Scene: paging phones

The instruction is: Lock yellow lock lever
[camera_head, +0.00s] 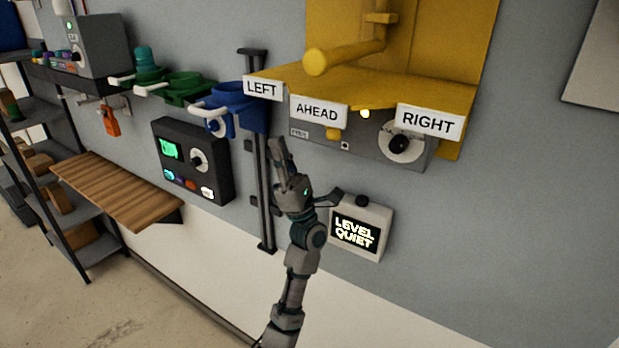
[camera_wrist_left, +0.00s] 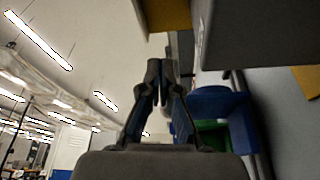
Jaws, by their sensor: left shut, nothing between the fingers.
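A yellow lever (camera_head: 345,55) with a rounded end sticks out from a yellow wall panel (camera_head: 440,40), above a yellow shelf labelled LEFT, AHEAD and RIGHT. A small yellow knob (camera_head: 333,133) shows under the AHEAD label; I cannot tell which of the two is the lock lever. My left gripper (camera_head: 279,150) is shut and empty, pointing up, below the LEFT label and left of the grey box. In the left wrist view its fingers (camera_wrist_left: 160,78) are together, with a yellow part (camera_wrist_left: 166,14) above them. My right gripper is not in view.
A grey control box (camera_head: 365,148) with a round dial sits under the yellow shelf. A blue holder (camera_head: 238,105) and green holders (camera_head: 178,88) are to the left. A LEVEL QUIET display (camera_head: 361,228) is right of my arm. A wooden shelf (camera_head: 120,190) stands lower left.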

